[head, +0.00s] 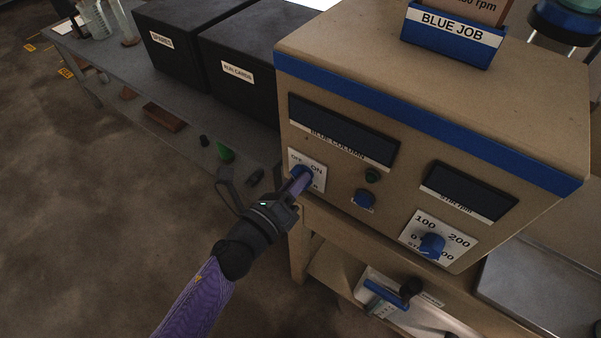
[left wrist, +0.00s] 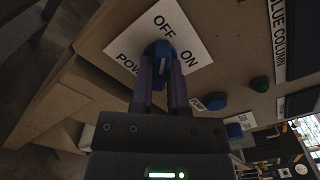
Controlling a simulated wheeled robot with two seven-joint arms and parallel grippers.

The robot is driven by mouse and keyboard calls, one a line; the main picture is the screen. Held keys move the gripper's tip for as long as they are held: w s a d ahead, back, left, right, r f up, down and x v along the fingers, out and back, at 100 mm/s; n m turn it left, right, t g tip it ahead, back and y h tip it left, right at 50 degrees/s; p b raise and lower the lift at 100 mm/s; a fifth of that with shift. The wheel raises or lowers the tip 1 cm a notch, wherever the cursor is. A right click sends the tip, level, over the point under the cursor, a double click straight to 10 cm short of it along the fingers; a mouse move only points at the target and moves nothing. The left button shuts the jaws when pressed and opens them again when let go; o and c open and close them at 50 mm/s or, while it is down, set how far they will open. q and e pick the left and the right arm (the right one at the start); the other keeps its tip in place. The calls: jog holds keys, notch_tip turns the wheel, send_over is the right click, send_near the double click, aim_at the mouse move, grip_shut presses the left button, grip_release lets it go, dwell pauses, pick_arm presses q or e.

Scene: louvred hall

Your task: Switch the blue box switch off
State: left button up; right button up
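The blue box is a tan cabinet (head: 440,75) with a blue stripe, labelled BLUE COLUMN. Its blue power switch knob (head: 301,174) sits on a white OFF/ON plate (head: 317,167) at the left of the front panel. The knob also shows in the left wrist view (left wrist: 158,48), on the plate (left wrist: 127,43). My left gripper (head: 296,184) reaches it from the lower left. Its purple fingers (left wrist: 160,75) lie on both sides of the knob and appear shut on it. The fingers partly cover the knob, so its exact pointing is unclear. My right gripper is not in view.
On the same panel are a smaller blue knob (head: 365,198), a green button (head: 372,174) and a blue dial (head: 432,245). Black boxes (head: 180,40) stand on the grey bench to the left. A shelf below holds a tray (head: 420,318). Open floor lies at the lower left.

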pick_arm(q)
jog(key=o, duration=0.5)
jog(key=shift+c, duration=0.2)
jog(key=shift+o, duration=0.2)
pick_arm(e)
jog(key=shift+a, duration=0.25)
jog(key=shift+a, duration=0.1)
pick_arm(q)
jog(key=v, duration=0.7)
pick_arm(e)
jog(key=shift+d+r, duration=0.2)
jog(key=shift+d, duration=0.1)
